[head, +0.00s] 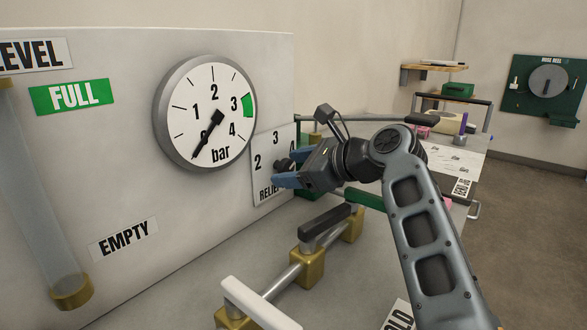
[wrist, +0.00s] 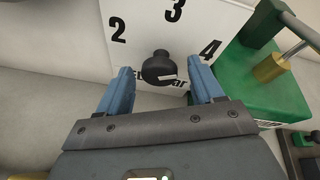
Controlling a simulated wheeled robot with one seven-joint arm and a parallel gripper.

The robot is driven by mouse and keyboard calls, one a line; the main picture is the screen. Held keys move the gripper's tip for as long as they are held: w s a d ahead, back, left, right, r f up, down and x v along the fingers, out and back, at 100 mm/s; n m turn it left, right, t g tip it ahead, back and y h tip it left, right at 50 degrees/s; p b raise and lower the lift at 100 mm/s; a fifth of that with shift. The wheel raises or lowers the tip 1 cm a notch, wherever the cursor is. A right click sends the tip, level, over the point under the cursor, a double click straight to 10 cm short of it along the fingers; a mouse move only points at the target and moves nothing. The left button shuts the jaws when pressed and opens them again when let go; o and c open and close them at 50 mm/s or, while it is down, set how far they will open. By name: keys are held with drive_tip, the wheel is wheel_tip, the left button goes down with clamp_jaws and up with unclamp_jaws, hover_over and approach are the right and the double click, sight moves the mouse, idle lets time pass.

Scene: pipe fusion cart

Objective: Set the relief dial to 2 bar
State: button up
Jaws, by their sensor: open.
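The relief dial is a black round knob (wrist: 158,66) on a white plate (wrist: 140,25) marked 2, 3 and 4. A short white mark shows on the knob's lower right; I cannot tell exactly which number it points to. In the head view, the plate (head: 259,190) is partly hidden behind my gripper. My gripper (head: 286,170) is open in front of the plate. In the wrist view, its blue fingers (wrist: 161,76) stand left and right of the knob, with gaps on both sides. The round pressure gauge (head: 225,95) has its black needle at the lower left, near 0.
A pipe with brass fittings (head: 308,265) and a black lever (head: 325,228) runs below my arm. A white lever (head: 260,303) is nearer. A green block (wrist: 262,85) with a brass fitting stands right of the plate. A level tube (head: 45,190) is at left.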

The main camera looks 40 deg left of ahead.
drive_tip(key=c, duration=1)
drive_tip(key=shift+c, duration=0.2)
drive_tip(key=shift+s+p, duration=0.1)
drive_tip(key=shift+p, duration=0.3)
drive_tip(key=shift+r+n+t+p, duration=0.1)
drive_tip(key=shift+n+t+p, duration=0.5)
drive_tip(key=shift+p, duration=0.4)
drive_tip(key=shift+s+n+t+p, duration=0.15)
drive_tip(key=shift+n+t+p, duration=0.25)
drive_tip(key=shift+n+p, duration=0.55)
drive_tip(key=n, duration=0.1)
drive_tip(key=n+t, duration=0.1)
drive_tip(key=shift+f+n+t, duration=0.3)
drive_tip(key=shift+f+n, duration=0.05)
drive_tip(key=shift+s+n+t+y+b, duration=0.1)
drive_tip(key=shift+n+t+y+b, duration=0.2)
drive_tip(key=shift+n+t+b, duration=0.55)
drive_tip(key=shift+n, duration=0.55)
